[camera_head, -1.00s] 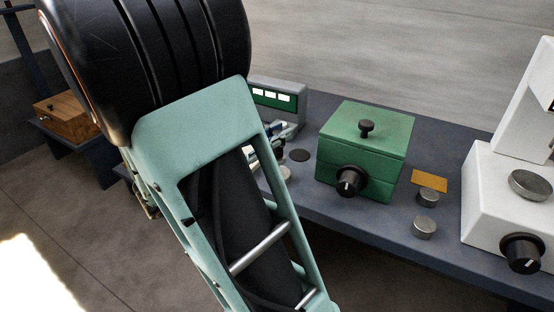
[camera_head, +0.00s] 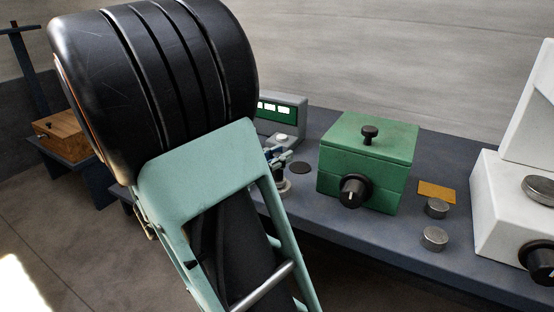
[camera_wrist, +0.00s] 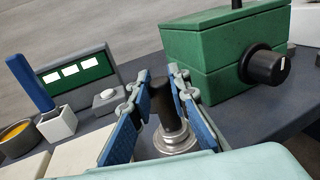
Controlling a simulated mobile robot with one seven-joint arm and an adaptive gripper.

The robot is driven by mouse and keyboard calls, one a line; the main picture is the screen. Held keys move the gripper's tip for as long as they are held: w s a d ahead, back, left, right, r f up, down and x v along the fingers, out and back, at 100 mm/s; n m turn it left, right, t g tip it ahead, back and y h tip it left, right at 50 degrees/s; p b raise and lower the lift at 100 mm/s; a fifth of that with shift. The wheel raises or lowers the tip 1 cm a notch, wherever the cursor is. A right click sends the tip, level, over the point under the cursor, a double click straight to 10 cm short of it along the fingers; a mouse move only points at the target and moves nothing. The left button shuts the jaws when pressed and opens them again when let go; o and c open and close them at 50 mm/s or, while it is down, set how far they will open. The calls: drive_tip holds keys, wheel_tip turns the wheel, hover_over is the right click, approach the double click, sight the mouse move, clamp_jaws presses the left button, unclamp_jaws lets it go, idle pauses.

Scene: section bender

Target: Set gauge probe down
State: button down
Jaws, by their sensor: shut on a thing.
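My gripper (camera_wrist: 165,92) is shut on the gauge probe (camera_wrist: 165,105), a dark cylinder between the blue-padded fingers in the wrist view. Below its dark body is a round, stepped silver part (camera_wrist: 177,138); I cannot tell whether that belongs to the probe or is a separate base under it. Whether the probe touches the bench is unclear.
A grey display unit (camera_wrist: 82,78) stands behind my gripper. A green box (camera_head: 366,165) with a black knob is to the right. A white cup (camera_wrist: 57,124) holds a blue-handled tool. Silver discs, a yellow plate (camera_head: 436,192) and a white machine (camera_head: 500,205) are farther right.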

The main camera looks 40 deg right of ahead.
drive_tip(key=c, duration=2.3)
unclamp_jaws()
drive_tip(key=shift+f, duration=0.2)
drive_tip(key=o, duration=0.5)
drive_tip(key=shift+r, duration=0.3)
drive_tip(key=a+p, duration=0.1)
drive_tip(key=a, duration=0.7)
drive_tip(key=s+a+p, duration=0.1)
drive_tip(key=a, duration=0.3)
drive_tip(key=shift+f+p, duration=0.1)
drive_tip(key=shift+p, duration=0.25)
